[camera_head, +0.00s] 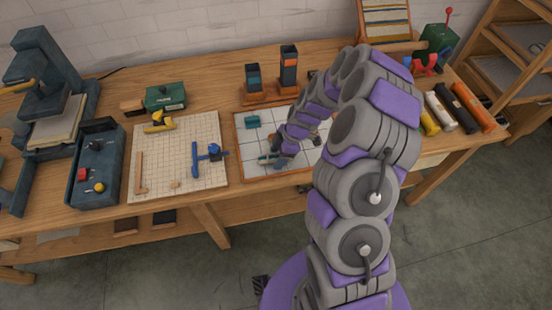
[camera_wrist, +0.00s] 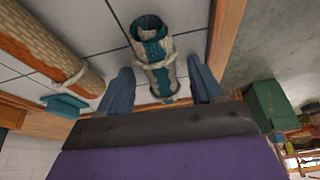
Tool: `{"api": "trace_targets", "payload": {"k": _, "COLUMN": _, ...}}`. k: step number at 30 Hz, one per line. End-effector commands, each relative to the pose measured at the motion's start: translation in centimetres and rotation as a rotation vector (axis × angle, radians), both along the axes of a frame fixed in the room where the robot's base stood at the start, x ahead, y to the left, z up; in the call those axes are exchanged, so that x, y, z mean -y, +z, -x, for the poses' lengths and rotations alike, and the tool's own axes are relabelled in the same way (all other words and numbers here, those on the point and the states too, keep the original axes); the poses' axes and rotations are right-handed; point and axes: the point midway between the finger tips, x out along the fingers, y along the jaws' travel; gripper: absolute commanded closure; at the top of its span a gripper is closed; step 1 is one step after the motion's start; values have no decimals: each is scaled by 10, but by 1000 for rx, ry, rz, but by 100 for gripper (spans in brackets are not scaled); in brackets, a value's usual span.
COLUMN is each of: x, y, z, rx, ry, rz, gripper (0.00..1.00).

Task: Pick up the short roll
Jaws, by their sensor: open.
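The short roll (camera_wrist: 155,58), teal and cream with a pale band around it, is in the upper middle of the wrist view. It is on the white tiled board (camera_wrist: 95,25). My gripper (camera_wrist: 160,64) is open, with one blue-grey finger on each side of the roll. Gaps show between the fingers and the roll, and nothing is held. A longer orange and cream roll (camera_wrist: 40,45), also banded, lies to the left. In the head view my gripper (camera_head: 274,159) is low over the board (camera_head: 245,172); my arm hides much of that area, and I cannot make out the short roll there.
A teal piece (camera_head: 252,122) lies on the board's far left part. Two upright holders (camera_head: 288,65) stand behind it. A gridded board (camera_head: 180,155) with small tools is to the left. Coloured rolls (camera_head: 455,106) lie to the right. The board has a raised wooden rim (camera_wrist: 224,35).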

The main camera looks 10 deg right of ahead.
Motion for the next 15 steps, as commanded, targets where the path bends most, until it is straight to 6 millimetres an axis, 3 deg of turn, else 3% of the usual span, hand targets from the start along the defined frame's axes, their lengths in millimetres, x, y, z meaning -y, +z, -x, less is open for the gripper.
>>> {"api": "trace_targets", "payload": {"k": 6, "x": 0, "y": 0, "z": 0, "rx": 1, "ry": 0, "rz": 0, "gripper": 36}}
{"api": "trace_targets", "payload": {"k": 15, "x": 0, "y": 0, "z": 0, "rx": 1, "ry": 0, "rz": 0, "gripper": 65}}
